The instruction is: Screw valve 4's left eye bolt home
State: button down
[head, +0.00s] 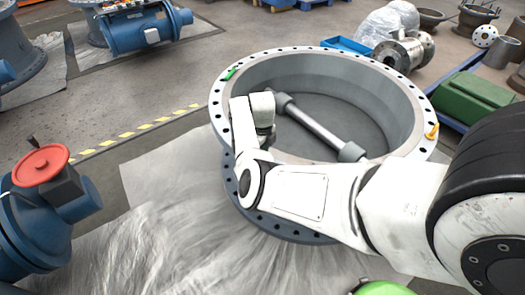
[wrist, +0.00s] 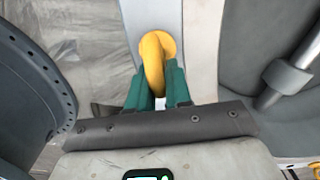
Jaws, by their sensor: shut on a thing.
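A yellow eye bolt (wrist: 153,52) stands at the light grey rim in the wrist view, with a yellow collar at its far end. My gripper (wrist: 157,86) has green fingers, one on each side of the bolt's ring, shut on it. How far its thread is in cannot be seen. In the head view the large round valve body (head: 385,85) lies open side up, with a shaft across its bore. My arm covers the left of its rim and hides the gripper and the held bolt. Another yellow eye bolt (head: 432,132) stands on the rim at the right.
A blue valve with a red handwheel (head: 40,165) stands at the left. Pipe fittings and a green block (head: 475,98) are at the right. Sheeting (head: 150,180) covers the floor around the valve.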

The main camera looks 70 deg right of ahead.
jog(key=shift+r, duration=0.1)
dwell(0.3)
jog(key=c, duration=1.1)
grip_release()
notch_tip(320, 180, up, 11)
jog(key=shift+f+p, duration=0.15)
jog(key=shift+p, duration=0.9)
